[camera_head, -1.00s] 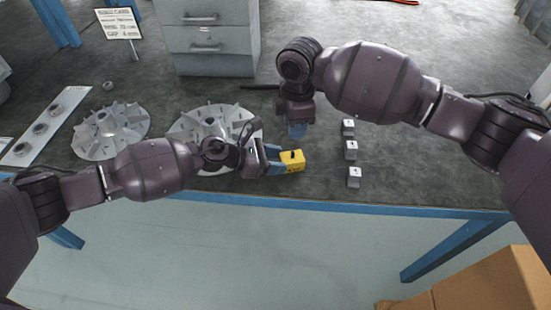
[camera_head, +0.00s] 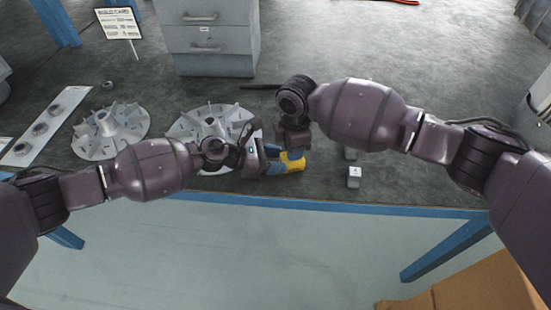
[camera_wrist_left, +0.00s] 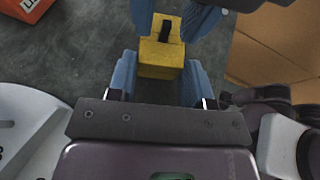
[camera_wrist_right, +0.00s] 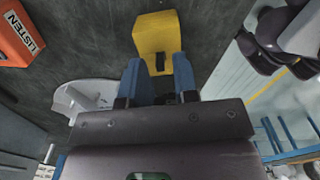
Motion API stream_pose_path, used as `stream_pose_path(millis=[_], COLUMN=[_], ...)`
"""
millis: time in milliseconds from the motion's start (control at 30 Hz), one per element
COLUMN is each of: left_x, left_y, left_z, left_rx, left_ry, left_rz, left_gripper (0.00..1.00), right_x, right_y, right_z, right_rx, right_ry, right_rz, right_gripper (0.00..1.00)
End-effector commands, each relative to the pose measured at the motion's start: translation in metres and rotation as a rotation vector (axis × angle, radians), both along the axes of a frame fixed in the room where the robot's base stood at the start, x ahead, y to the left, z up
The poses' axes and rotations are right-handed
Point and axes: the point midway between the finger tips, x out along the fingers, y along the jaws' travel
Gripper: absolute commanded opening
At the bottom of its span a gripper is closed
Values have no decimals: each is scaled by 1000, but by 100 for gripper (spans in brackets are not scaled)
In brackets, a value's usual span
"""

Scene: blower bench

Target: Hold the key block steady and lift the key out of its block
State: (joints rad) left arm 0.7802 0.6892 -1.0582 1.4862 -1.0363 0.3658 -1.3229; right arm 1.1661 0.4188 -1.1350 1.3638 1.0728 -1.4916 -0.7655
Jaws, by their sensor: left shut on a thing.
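The yellow key block (camera_head: 291,164) sits near the bench's front edge, partly hidden by both grippers in the head view. The dark key (camera_wrist_left: 165,32) stands up from its top in the left wrist view and also shows in the right wrist view (camera_wrist_right: 160,62). My left gripper (camera_wrist_left: 160,68) is shut on the block, one blue finger on each side. My right gripper (camera_wrist_right: 158,66) is over the block, fingers pointing down and apart. The key lies between and just beyond its fingertips. I cannot tell whether they touch it.
Two finned grey wheels (camera_head: 110,130) (camera_head: 207,122) lie to the left, beside a pale plate with rings (camera_head: 45,125). Small grey cubes (camera_head: 354,177) stand right of the block. A drawer cabinet (camera_head: 210,40) is behind. An orange box (camera_wrist_right: 18,36) shows in the right wrist view.

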Motion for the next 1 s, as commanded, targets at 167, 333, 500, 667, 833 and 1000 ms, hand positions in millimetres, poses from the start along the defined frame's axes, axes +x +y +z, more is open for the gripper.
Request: stream_pose_path(millis=[167,333,500,667,833,1000], left_x=[0,0,0,0,0,0], left_y=[0,0,0,0,0,0], left_z=[0,0,0,0,0,0], left_rx=[0,0,0,0,0,0], left_ry=[0,0,0,0,0,0], left_rz=[0,0,0,0,0,0], left_gripper=[22,22,22,22,22,22], right_x=[0,0,0,0,0,0], right_y=[0,0,0,0,0,0], right_z=[0,0,0,5,13,22], right_rx=[0,0,0,1,0,1], right_ry=[0,0,0,0,1,0], right_rz=[0,0,0,0,-1,-1], right_gripper=[26,0,0,0,0,0])
